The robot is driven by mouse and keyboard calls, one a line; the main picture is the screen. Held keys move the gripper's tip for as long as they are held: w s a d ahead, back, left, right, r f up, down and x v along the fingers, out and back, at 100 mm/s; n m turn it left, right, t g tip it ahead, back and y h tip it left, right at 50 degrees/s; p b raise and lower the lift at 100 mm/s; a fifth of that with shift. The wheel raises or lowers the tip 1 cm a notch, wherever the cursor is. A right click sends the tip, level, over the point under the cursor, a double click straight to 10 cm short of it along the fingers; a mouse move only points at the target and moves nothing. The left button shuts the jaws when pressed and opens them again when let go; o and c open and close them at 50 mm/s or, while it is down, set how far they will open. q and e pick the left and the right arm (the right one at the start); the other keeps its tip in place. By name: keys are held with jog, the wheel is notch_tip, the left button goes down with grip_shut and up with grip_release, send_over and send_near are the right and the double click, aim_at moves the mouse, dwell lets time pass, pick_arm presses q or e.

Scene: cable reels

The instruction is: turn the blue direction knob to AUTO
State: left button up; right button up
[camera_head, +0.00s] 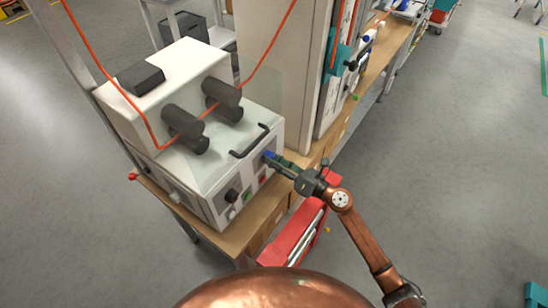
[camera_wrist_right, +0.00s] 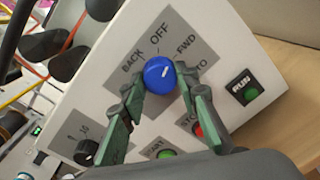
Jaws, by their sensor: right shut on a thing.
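The blue direction knob (camera_wrist_right: 159,74) sits on a grey label plate of the white machine (camera_head: 217,183). In the right wrist view the labels BACK, OFF, FWD and a partly covered AUTO surround it. Its white mark points to the upper right, roughly between FWD and AUTO; I cannot tell exactly which. My right gripper (camera_wrist_right: 157,80) is shut on the knob, one green finger on each side. In the head view the knob (camera_head: 269,156) shows at the tip of the right gripper (camera_head: 275,159). My left gripper is out of view.
A black dial (camera_wrist_right: 87,150) is to the left. A black handle (camera_head: 249,141) and rollers with orange cable lie above.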

jog(key=shift+w+d+m+g+p, duration=0.1)
jog(key=shift+m+g+p, duration=0.05)
jog(key=shift+m+p, duration=2.7)
jog(key=shift+w+m+g+p, duration=0.1)
jog(key=shift+m+g+p, duration=0.05)
jog(key=shift+m+p, duration=2.65)
jog(key=shift+m+b, duration=0.4)
jog(key=shift+m, duration=0.25)
jog(key=o, duration=1.2)
jog(key=shift+s, duration=0.1)
jog(key=shift+c, duration=0.2)
